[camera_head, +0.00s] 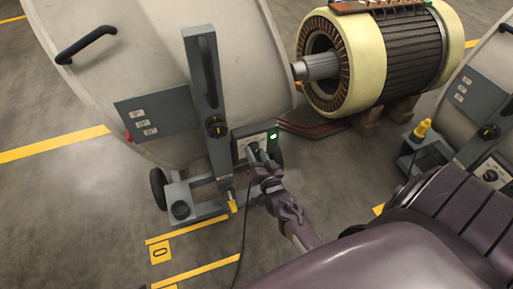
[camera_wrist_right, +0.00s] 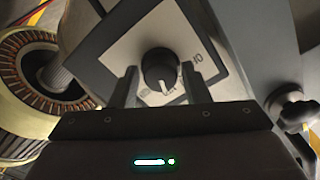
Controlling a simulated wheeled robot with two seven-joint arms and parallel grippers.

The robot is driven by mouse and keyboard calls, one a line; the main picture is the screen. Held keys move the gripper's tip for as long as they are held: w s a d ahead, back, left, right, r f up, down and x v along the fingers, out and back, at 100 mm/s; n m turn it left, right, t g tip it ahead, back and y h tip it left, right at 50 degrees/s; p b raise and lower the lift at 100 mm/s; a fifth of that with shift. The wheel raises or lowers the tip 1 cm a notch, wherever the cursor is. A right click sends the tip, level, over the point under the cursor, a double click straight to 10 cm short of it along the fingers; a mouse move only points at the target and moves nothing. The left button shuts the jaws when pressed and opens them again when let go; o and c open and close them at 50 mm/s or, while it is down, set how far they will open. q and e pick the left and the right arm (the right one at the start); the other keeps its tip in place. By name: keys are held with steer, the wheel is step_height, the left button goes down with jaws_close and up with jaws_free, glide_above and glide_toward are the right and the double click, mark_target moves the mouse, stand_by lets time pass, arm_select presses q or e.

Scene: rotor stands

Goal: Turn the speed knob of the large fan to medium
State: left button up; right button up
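The large fan (camera_head: 130,60) is a big pale grey drum on a wheeled stand, at the left in the head view. Its control box (camera_head: 240,140) has a light panel and a green lamp. In the right wrist view the round black speed knob (camera_wrist_right: 160,66) sits on the pale panel (camera_wrist_right: 150,35). Its white pointer mark points down in that view; the lettering is partly hidden and hard to read. My right gripper (camera_head: 256,159) is at the knob, its fingers on either side with a thin gap visible at the left finger. My left gripper is not in view.
A motor rotor (camera_head: 385,55) rests on wooden blocks at the upper right. A second grey drum unit (camera_head: 479,92) with its own knob stands at the right edge. A dark cable (camera_head: 243,235) runs down across the floor. Floor with yellow lines is clear at the left.

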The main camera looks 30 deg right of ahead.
steer(key=shift+o, duration=1)
steer(key=shift+s, duration=0.15)
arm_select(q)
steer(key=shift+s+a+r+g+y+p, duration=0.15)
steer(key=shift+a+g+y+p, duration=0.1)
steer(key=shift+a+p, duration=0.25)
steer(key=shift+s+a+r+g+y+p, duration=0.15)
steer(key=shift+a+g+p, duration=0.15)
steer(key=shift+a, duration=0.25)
arm_select(e)
steer(key=v, duration=0.7)
steer(key=shift+s, duration=0.25)
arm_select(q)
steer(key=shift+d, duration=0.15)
